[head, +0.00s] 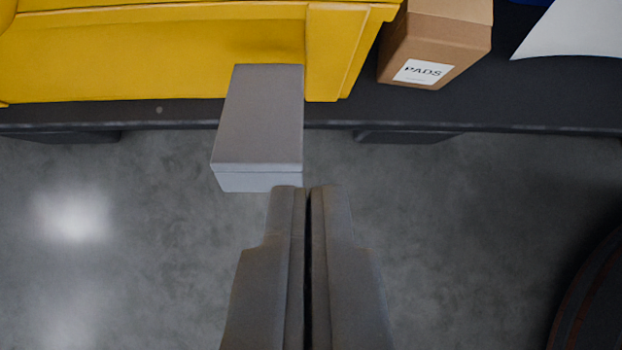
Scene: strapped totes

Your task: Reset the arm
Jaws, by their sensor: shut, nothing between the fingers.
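My gripper (309,190) is in the lower middle of the head view, its two dark grey fingers together with only a thin dark line between them. It holds nothing. The fingertips appear just below a grey block (262,118) in the picture. I cannot tell whether they touch it. The block juts out in front of a yellow tote (150,62) at the top left.
The tote stands on a dark shelf (560,95). A brown cardboard box (450,35) labelled PADS stands right of the tote, with a white sheet (580,30) farther right. Grey floor (140,250) lies open below. A dark round object (592,300) is at the lower right edge.

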